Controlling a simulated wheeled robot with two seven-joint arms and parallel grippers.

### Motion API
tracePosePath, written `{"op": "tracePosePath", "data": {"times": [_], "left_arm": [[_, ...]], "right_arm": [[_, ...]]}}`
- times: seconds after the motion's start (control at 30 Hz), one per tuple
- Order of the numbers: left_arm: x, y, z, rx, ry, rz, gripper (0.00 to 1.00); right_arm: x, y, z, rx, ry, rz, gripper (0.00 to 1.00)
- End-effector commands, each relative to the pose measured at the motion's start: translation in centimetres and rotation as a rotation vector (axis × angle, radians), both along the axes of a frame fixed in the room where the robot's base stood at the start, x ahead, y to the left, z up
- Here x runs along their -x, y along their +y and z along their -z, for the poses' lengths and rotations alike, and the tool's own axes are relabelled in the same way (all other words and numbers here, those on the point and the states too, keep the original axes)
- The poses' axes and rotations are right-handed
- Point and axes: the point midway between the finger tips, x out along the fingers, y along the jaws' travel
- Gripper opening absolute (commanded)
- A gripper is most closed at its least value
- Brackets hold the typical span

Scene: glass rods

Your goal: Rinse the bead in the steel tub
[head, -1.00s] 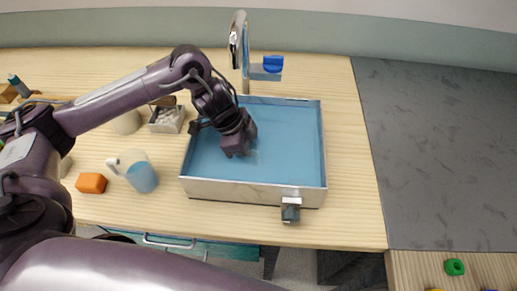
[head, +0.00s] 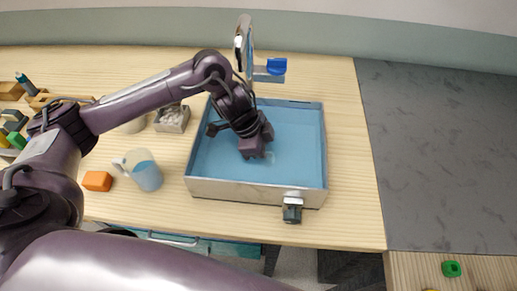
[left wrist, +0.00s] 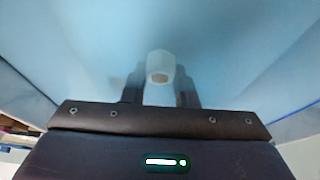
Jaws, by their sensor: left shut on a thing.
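The steel tub (head: 256,190) stands on the wooden counter and holds blue water (head: 295,140). My left gripper (head: 252,153) reaches down inside the tub, over the right of its left half, at or in the water; the exact depth is unclear. In the left wrist view my left gripper (left wrist: 160,95) is shut on the bead (left wrist: 158,66), a pale whitish piece with a brownish hole. Blurred blue surrounds it there. In the head view the bead is hidden by the gripper. My right gripper is not in view.
A tap (head: 245,45) with a blue handle (head: 276,66) stands behind the tub. A valve (head: 292,210) juts from its front. Left of it are a mug (head: 143,172), an orange block (head: 97,181) and a small tray (head: 172,120) of pale pieces. Counter right of the tub is clear.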

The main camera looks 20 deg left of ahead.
Motion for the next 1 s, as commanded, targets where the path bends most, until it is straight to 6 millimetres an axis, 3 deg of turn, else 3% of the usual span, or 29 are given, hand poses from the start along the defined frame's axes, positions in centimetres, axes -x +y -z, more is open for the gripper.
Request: {"op": "tracePosePath", "data": {"times": [0.27, 1.0], "left_arm": [[-0.1, -0.3, 0.0, -0.001, 0.000, -0.001, 0.04], [1.2, 4.1, 0.0, 0.000, 0.000, -0.001, 0.04]], "right_arm": [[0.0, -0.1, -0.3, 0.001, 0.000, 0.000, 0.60], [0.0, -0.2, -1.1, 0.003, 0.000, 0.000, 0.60]]}}
